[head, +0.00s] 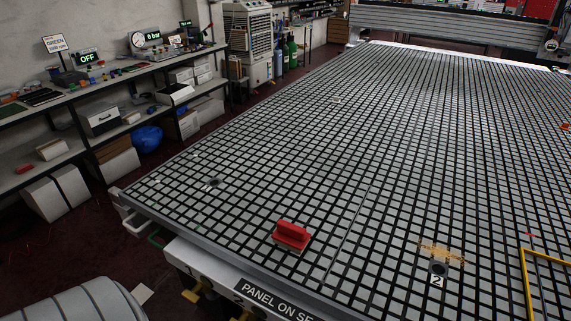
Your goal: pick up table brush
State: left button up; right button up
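The table brush (291,235) looks like a red block with a raised red grip and a pale underside. It lies on the vacuum grid table (330,150) near the front edge, left of the round port marked 2. Nothing is touching it from above. Neither of my grippers shows in the head view.
A small round port (213,182) is at the table's left side, and another port (439,268) is at the front right. A yellow frame outline (527,285) lies at the right edge. Shelves (90,110) stand along the left wall. The grid around the brush is clear.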

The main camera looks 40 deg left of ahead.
aim_at(290, 237)
jog(key=u, duration=1.2)
